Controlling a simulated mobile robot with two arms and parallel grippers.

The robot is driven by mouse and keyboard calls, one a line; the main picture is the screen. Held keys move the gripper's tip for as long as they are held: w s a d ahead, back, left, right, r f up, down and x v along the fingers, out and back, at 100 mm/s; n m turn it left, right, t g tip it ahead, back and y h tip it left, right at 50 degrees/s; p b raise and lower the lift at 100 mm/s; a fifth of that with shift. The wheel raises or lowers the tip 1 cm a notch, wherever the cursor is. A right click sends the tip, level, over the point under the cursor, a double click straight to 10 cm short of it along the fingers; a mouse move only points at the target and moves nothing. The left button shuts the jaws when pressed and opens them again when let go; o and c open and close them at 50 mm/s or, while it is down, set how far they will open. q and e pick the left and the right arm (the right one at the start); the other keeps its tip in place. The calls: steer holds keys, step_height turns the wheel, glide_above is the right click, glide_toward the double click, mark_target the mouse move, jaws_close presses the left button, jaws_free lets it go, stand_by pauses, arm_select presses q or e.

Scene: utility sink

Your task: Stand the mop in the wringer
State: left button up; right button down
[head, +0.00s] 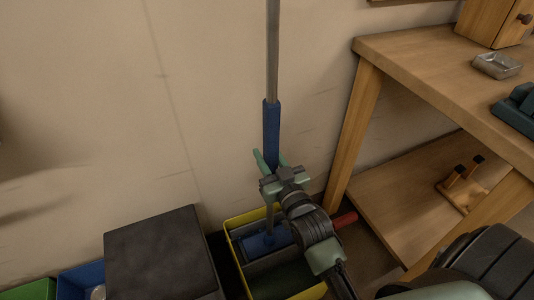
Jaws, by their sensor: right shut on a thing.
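The mop (272,60) stands nearly upright, with a grey metal pole and a blue grip sleeve (271,130). My right gripper (271,165) is shut on the mop's shaft just below the sleeve. The shaft runs down to a blue mop head (268,241) inside a yellow-rimmed bucket (234,250) with a grey wringer part (268,262). My wrist and forearm hide the right part of the bucket, so I cannot tell whether the head rests on the wringer or hangs just above it. My left gripper is out of view.
A wooden workbench (430,75) with a lower shelf stands to the right. A dark box (160,255) stands left of the bucket, with blue (78,281) and green (30,290) bins beyond it. A red handle (345,220) sticks out beside the bucket. The wall is close behind.

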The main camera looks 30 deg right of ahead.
steer(key=shift+r, duration=0.1)
steer(key=c, duration=1)
jaws_free()
